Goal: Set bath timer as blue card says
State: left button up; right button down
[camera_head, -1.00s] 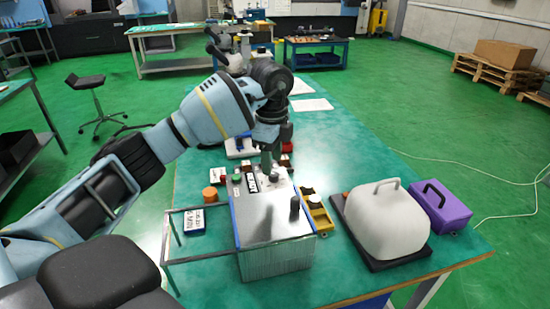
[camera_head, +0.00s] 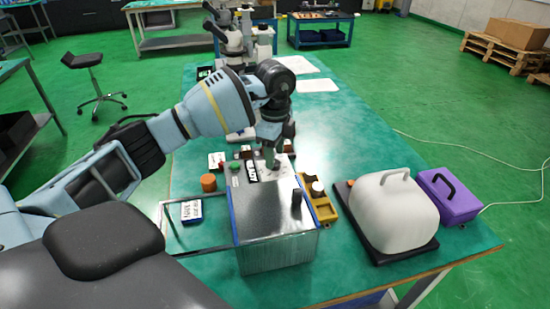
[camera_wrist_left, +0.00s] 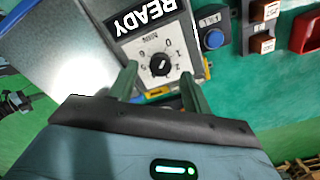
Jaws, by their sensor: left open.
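The bath machine (camera_head: 275,222), a metal-topped box, stands on the green table. Its timer dial (camera_wrist_left: 148,48) shows in the left wrist view as a white numbered plate, seen inverted, under a READY sign (camera_wrist_left: 145,12). The black timer knob (camera_wrist_left: 160,65) has a pale mark; I cannot tell exactly which number it points at. My left gripper (camera_head: 271,160) is open over the panel, its fingers on either side of the knob in the wrist view; contact cannot be told. A white card with blue edges (camera_head: 191,211) lies left of the machine, its writing too small to read.
A blue FILL button (camera_wrist_left: 214,38) sits beside the dial. An orange jar (camera_head: 208,182) stands to the left.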

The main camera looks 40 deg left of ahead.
pick_arm(q)
jog(key=shift+f, duration=1.15)
pick_arm(e)
jog(key=shift+w+r, duration=0.25)
jog(key=shift+w, duration=0.35)
pick_arm(q)
jog(key=c, duration=1)
pick_arm(e)
jog(key=shift+s+f, duration=0.15)
jog(key=shift+s, duration=0.4)
